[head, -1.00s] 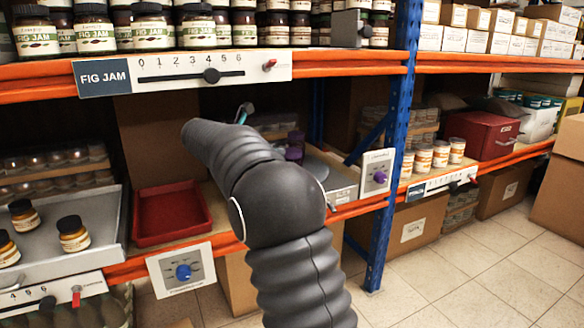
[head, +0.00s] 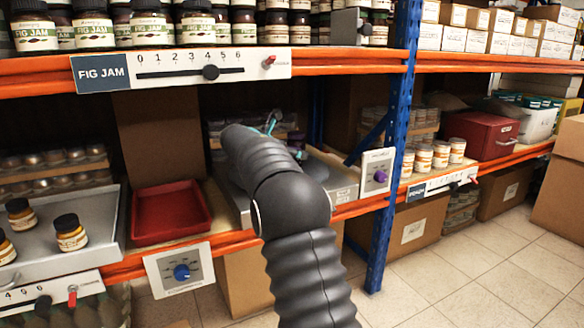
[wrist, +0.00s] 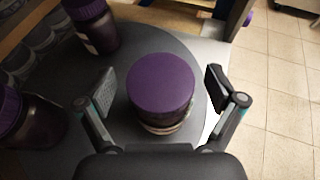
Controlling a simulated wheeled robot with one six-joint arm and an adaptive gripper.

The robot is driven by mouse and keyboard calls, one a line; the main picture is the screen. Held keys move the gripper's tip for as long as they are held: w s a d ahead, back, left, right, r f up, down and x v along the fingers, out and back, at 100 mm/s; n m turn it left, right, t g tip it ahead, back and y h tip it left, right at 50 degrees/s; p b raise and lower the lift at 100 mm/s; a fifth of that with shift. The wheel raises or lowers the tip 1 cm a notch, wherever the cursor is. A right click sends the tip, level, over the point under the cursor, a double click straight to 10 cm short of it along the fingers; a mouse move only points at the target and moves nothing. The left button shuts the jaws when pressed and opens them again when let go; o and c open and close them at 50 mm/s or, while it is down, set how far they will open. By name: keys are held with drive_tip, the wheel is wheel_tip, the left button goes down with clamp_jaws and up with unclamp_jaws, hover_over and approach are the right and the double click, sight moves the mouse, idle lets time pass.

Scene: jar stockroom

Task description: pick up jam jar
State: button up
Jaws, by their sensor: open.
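A jar with a purple lid (wrist: 161,84) stands upright on a round dark grey turntable (wrist: 75,72) in the wrist view. My gripper (wrist: 160,88) is open, with one finger on each side of this jar and visible gaps between. Two more purple-lidded jars, one at the upper left (wrist: 92,25) and one at the left edge (wrist: 20,118), stand on the same turntable. In the head view my arm hides most of the turntable, and only a teal bit of my gripper (head: 271,122) shows beyond it. The label of the jar between the fingers is mostly hidden.
A red tray (head: 170,213) lies left of the turntable, and a grey tray (head: 95,225) with dark-lidded jars is further left. A blue post (head: 391,150) stands at the right. The shelf above holds fig jam jars (head: 145,25). Cream jars (head: 440,155) stand beyond the post.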

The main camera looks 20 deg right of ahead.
clamp_jaws()
drive_tip(key=shift+r, duration=0.1)
idle(0.3)
wheel_tip(320, 180, up, 5)
drive_tip(key=shift+f+p, duration=0.15)
drive_tip(key=shift+p, duration=0.85)
drive_tip(key=s+d+r, duration=0.5)
drive_tip(key=s+r, duration=0.1)
drive_tip(key=s, duration=0.4)
drive_tip(key=shift+s+r+p, duration=0.15)
drive_tip(key=shift+s+p, duration=0.15)
